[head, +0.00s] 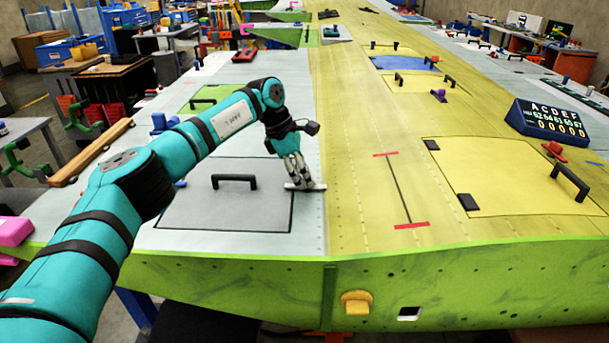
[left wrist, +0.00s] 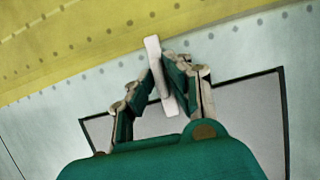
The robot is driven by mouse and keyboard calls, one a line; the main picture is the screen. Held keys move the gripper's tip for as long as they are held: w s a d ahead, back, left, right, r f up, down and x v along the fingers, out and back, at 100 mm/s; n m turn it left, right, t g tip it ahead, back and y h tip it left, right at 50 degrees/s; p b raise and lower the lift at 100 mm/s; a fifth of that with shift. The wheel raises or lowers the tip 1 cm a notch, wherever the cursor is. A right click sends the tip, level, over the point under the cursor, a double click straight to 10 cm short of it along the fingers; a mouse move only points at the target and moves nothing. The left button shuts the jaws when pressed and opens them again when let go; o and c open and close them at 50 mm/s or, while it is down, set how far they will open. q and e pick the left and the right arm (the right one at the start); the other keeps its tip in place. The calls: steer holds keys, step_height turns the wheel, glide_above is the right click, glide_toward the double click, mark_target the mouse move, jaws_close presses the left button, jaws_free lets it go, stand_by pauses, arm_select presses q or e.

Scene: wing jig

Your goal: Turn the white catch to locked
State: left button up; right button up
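The white catch (head: 313,187) is a small flat bar at the right edge of the grey hatch panel (head: 190,208). In the head view it lies roughly left to right, across that edge. My left gripper (head: 299,180) comes down onto it from above. In the left wrist view the white catch (left wrist: 153,52) stands between the fingertips of my left gripper (left wrist: 158,76), which close in on both its sides. The fingers hide part of the bar. My right gripper is in neither view.
A black handle (head: 234,182) stands up from the grey panel, left of my gripper. A red-ended line (head: 400,190) marks the yellow skin between. The green front edge (head: 450,280) carries a yellow knob (head: 356,302).

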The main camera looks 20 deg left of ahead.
arm_select(q)
steer(key=o, duration=0.3)
steer(key=shift+w+a, duration=0.1)
steer(key=shift+o, duration=0.2)
steer(key=shift+r, duration=0.1)
steer(key=v, duration=1.1)
steer(key=shift+a+r, duration=0.3)
steer(key=shift+r, duration=0.05)
